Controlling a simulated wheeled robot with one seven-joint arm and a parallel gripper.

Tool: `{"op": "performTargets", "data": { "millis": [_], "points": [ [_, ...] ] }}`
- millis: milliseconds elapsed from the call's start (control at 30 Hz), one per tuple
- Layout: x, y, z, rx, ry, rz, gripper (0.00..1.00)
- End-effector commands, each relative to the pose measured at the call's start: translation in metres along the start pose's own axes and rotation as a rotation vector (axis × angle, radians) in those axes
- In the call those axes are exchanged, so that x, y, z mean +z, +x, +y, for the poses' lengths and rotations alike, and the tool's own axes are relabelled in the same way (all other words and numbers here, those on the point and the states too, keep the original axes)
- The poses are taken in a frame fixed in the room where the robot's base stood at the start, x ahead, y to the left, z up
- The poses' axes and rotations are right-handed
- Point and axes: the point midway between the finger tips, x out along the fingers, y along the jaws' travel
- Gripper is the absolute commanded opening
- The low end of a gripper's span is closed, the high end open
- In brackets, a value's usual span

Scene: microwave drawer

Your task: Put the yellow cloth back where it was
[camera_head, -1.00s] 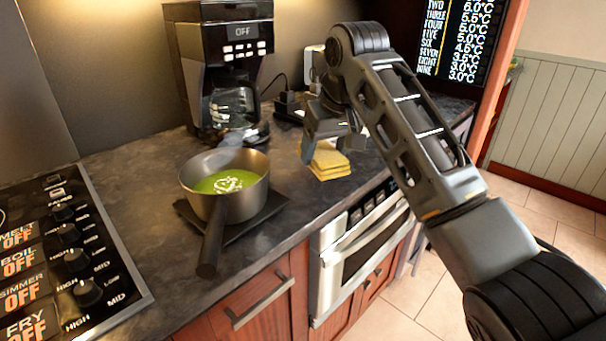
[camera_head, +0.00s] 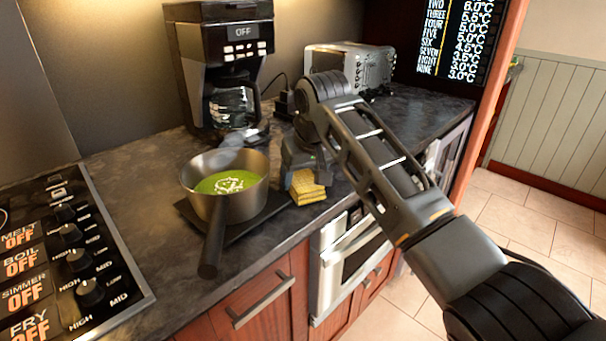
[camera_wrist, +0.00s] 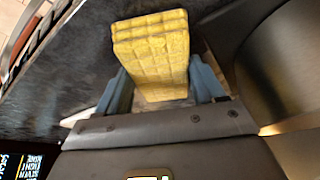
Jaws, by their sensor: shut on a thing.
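The yellow cloth (camera_head: 307,187), folded into a thick stack, is just right of the saucepan, low over or on the dark counter; I cannot tell whether it touches the counter. My gripper (camera_head: 300,160) is above and behind it, with its fingers partly hidden by the wrist. In the wrist view the cloth (camera_wrist: 155,52) sits between the two blue-grey fingers of my gripper (camera_wrist: 158,92), which are shut on it.
The saucepan (camera_head: 225,203) of green soup stands on a dark mat (camera_head: 262,214) close left of the cloth, its handle pointing forward. A coffee maker (camera_head: 222,60) stands behind, and a toaster (camera_head: 352,66) at the back right. The counter right of my arm (camera_head: 425,108) is clear.

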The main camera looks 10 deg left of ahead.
Motion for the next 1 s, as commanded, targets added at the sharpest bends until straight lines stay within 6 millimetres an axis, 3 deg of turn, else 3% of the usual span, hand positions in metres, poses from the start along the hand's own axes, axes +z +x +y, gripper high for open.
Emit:
{"op": "performTargets", "data": {
  "millis": [67,100,333,667,767,1000],
  "points": [
    [0.001,0.002,0.000,0.000,0.000,-0.001,0.44],
    [0.001,0.002,0.000,0.000,0.000,0.000,0.70],
    [0.001,0.002,0.000,0.000,0.000,0.000,0.92],
    [-0.001,-0.002,0.000,0.000,0.000,0.001,0.94],
    [-0.001,-0.012,0.000,-0.001,0.000,0.002,0.94],
    [-0.001,-0.059,0.000,0.000,-0.001,0.003,0.94]
  ]
}}
